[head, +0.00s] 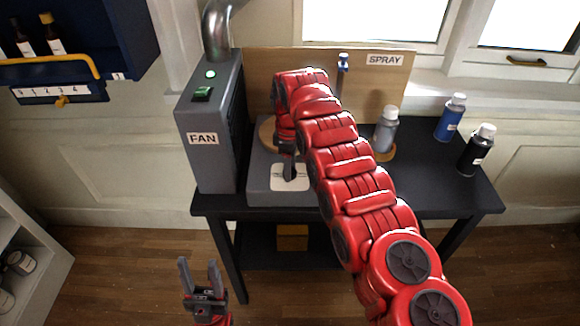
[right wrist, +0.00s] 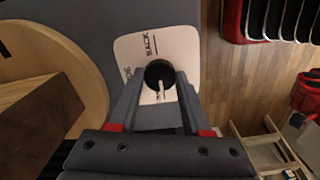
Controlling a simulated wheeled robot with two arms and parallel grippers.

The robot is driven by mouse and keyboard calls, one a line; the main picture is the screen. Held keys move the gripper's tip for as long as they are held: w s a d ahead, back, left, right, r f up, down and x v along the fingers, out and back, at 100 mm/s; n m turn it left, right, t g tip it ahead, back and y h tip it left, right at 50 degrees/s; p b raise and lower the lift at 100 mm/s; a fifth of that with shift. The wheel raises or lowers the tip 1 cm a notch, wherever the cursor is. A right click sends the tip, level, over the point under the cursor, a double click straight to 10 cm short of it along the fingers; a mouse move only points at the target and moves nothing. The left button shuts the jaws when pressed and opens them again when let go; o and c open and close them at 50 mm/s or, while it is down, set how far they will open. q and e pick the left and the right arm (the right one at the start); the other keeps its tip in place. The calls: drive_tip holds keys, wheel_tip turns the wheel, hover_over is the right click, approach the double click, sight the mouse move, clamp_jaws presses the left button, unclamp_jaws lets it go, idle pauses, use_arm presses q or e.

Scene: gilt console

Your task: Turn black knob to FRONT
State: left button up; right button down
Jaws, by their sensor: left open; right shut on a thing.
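The black knob (right wrist: 159,72) sits on a pale label plate (right wrist: 183,45) in the right wrist view. My right gripper (right wrist: 158,82) is shut on it, one finger on each side. A pale mark shows just below the knob in that picture. One word on the plate looks like BACK; the other lettering is partly hidden or too small to read surely. In the head view the plate (head: 278,183) lies on a grey box, and my right gripper (head: 289,172) reaches down onto it, hiding the knob. My left gripper (head: 199,268) is open and empty, low in front of the table.
A grey FAN box (head: 208,150) with a lit green light stands left of the knob's box (head: 262,196). A grey spray can (head: 385,130) stands behind my right arm; blue (head: 450,118) and black (head: 475,150) cans stand at the right of the dark table (head: 440,200).

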idle(0.3)
drive_tip(key=shift+c, duration=1.8)
unclamp_jaws()
drive_tip(key=shift+r, duration=0.6)
wheel_tip(320, 180, up, 16)
drive_tip(key=p, duration=1.5)
drive_tip(key=shift+r, duration=0.15)
